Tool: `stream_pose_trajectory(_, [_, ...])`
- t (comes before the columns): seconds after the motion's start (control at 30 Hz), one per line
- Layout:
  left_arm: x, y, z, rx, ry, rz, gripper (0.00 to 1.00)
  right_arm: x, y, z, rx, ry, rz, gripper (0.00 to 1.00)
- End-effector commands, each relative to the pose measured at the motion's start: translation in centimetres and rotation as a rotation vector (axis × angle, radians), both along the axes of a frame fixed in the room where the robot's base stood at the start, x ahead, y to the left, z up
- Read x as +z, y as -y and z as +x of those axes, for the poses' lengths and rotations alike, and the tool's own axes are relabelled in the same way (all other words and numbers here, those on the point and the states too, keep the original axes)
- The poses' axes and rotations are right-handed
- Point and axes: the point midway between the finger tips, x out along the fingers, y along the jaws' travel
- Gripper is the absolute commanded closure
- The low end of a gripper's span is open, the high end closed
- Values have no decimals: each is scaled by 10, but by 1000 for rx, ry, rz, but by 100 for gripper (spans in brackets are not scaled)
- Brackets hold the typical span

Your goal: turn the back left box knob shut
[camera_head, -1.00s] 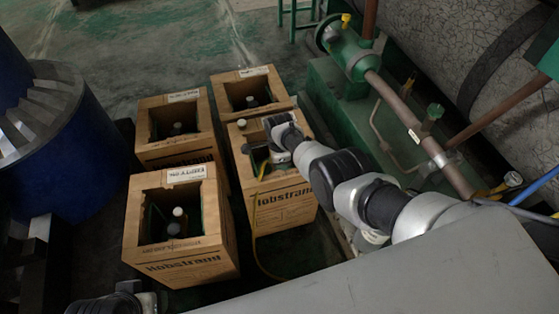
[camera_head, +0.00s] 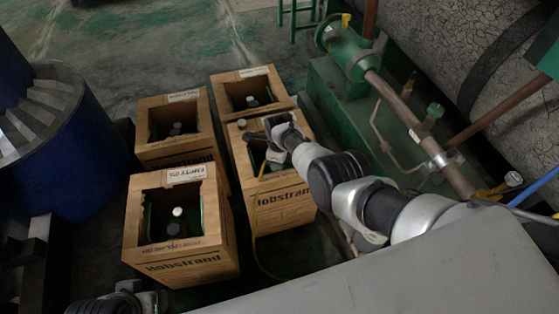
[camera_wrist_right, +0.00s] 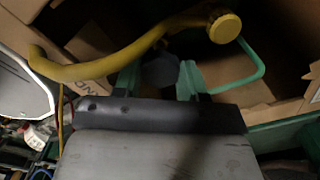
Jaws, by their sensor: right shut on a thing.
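Four open-topped brown boxes stand in two rows in the head view: back left (camera_head: 144,157), back right (camera_head: 222,78), front left (camera_head: 132,222) and front right (camera_head: 299,182). A small dark knob (camera_head: 176,129) shows inside the back left box, with no gripper at it. My right gripper (camera_wrist_right: 160,78) is at the front right box. In the right wrist view it is shut on a dark grey knob (camera_wrist_right: 160,68), seen between its two fingers. The knob's turn angle cannot be told. Only part of my left arm shows at the bottom left; its gripper is out of view.
Green machinery with brown pipes (camera_head: 400,105) stands at the right. A blue drum (camera_head: 60,165) stands at the left.

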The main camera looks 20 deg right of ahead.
Motion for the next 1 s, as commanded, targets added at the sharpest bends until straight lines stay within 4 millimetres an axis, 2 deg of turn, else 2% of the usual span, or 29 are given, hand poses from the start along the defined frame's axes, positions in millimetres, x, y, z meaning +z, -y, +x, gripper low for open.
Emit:
stream_pose_trajectory(0.27, [0, 0, 0, 0, 1, 0, 41, 1, 1, 1, -3, 1, -1, 82])
stream_pose_trajectory(0.3, [0, 0, 0, 0, 1, 0, 41, 1, 1, 1, -3, 1, -1, 52])
stream_pose_trajectory(0.43, [0, 0, 0, 0, 0, 0, 41, 0, 1, 0, -2, 0, 0, 33])
stream_pose_trajectory(0.87, [1, 0, 1, -1, 2, 0, 41, -1, -1, -3, 0, -8, 4, 33])
stream_pose_trajectory(1.0, [8, 0, 1, -1, 1, 0, 41, 5, 2, -3, 0, -10, 3, 33])
